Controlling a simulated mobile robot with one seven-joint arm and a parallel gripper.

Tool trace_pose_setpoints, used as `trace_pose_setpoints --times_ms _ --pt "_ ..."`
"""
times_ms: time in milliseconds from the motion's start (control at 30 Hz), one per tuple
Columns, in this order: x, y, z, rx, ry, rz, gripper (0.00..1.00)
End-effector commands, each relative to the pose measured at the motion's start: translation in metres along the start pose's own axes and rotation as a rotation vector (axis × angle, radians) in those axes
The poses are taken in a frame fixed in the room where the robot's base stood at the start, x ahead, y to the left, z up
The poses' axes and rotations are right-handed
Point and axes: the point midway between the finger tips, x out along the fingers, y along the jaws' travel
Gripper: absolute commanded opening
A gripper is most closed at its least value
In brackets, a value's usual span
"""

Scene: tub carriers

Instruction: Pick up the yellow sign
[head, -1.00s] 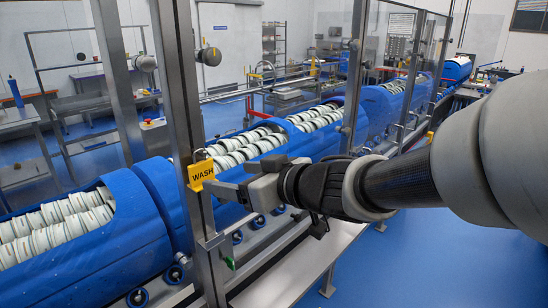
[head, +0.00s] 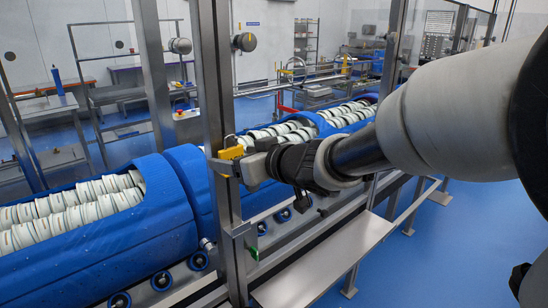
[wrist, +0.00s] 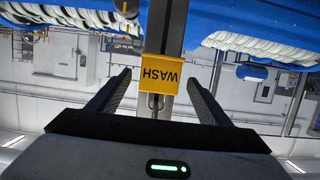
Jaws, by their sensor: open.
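The yellow sign (head: 231,153) hangs at a steel post beside the blue carriers.
The steel post (head: 222,100) stands right behind the sign. Blue carriers (head: 110,240) full of white tubs run along the line behind it. A pale ledge (head: 325,260) lies below my arm. Blue floor is clear at the right.

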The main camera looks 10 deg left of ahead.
Motion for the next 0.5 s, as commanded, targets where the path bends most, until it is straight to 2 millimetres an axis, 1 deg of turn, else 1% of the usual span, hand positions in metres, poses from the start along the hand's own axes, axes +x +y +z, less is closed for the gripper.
trace_pose_setpoints --times_ms 67,300,333,500 --pt "-0.0003 0.0002 0.0 0.0 0.0 0.0 0.7" --pt "-0.0005 0.0003 0.0 0.0 0.0 0.001 0.3" --pt "-0.0006 0.0004 0.0001 0.0 0.0 0.001 0.28" --pt "-0.0007 0.0004 -0.0002 0.0 0.0 0.001 0.27"
